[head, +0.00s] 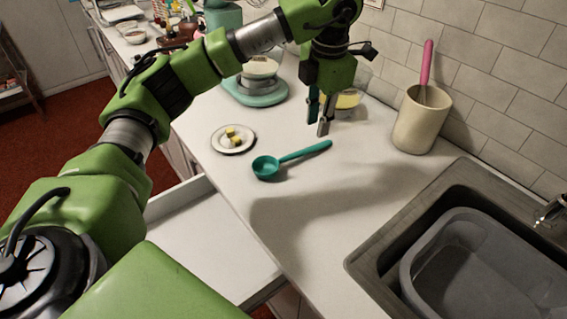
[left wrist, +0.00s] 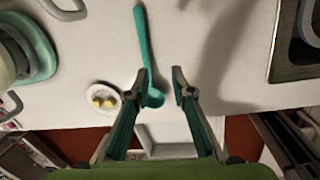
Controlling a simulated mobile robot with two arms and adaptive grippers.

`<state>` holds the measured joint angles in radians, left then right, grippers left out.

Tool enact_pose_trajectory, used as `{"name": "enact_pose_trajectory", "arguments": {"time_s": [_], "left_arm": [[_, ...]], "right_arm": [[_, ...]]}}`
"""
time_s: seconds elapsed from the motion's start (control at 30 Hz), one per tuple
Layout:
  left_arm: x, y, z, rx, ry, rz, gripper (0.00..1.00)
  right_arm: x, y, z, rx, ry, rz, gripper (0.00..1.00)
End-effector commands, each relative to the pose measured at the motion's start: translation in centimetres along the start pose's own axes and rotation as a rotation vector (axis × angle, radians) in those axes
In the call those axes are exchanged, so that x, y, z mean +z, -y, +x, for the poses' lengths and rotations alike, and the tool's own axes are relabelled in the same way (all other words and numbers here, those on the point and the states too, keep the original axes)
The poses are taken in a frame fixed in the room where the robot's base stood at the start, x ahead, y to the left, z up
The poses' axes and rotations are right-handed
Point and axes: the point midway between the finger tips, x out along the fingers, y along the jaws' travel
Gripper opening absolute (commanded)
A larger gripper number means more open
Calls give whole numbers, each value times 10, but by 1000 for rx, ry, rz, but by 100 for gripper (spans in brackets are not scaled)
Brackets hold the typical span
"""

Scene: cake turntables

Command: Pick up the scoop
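The teal scoop (head: 291,157) lies on the white counter, its round bowl toward the left and its handle pointing right and slightly back. My left gripper (head: 318,122) hangs with its fingers pointing down, above the counter near the handle's far end. It is open and empty. In the left wrist view the scoop (left wrist: 144,45) runs up the picture, and its bowl shows between the open fingers of my left gripper (left wrist: 159,76), partly hidden by the left finger. The gripper appears apart from the scoop. My right gripper is not in view.
A small plate (head: 233,148) with yellow pieces sits left of the scoop. A teal-based scale or stand (head: 255,97) and a bowl (head: 349,98) are behind. A cream crock (head: 421,125) with a pink-handled utensil stands right. A sink (head: 372,262) with a grey tub is at front right.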

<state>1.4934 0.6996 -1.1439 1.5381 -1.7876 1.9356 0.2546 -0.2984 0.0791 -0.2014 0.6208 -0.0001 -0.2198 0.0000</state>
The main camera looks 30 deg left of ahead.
Motion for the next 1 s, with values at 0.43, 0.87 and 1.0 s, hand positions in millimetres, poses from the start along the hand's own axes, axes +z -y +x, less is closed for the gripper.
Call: {"name": "enact_pose_trajectory", "arguments": {"time_s": [0.43,0.87,1.0], "left_arm": [[-21,-30,47,74,-59,-48,23],[-24,-30,90,72,-58,-44,23],[-26,-30,112,72,-57,-46,23]], "right_arm": [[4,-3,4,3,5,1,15],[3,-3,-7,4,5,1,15],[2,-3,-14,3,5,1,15]]}}
